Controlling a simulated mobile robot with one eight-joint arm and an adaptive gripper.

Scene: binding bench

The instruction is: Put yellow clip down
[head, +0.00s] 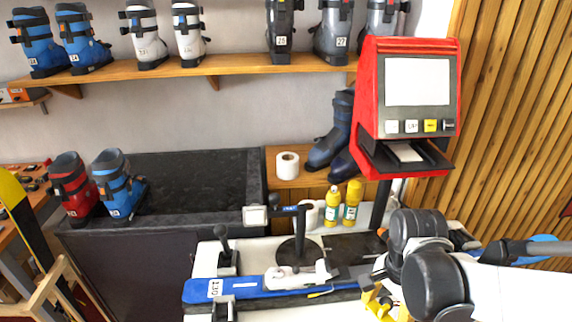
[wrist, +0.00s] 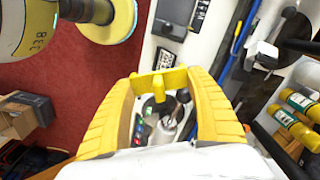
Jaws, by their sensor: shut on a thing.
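The yellow clip (wrist: 160,82) is between the tips of my gripper (wrist: 160,88) in the wrist view. The yellow fingers are shut on it from both sides. The clip is held over the white bench, above an opening or cup (wrist: 163,112) with small items in it. I cannot tell the height of the clip above it. In the head view my gripper (head: 378,302) is at the bottom right, mostly hidden behind my arm. The clip cannot be told apart from the yellow fingers there.
A blue ski (head: 250,288) lies along the white bench (head: 208,250). A black stand (head: 298,248) rises behind it. Two yellow bottles (head: 332,208) (head: 351,204) stand at the back. A red screen kiosk (head: 366,110) stands behind my arm. Red floor (wrist: 105,75) lies left in the wrist view.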

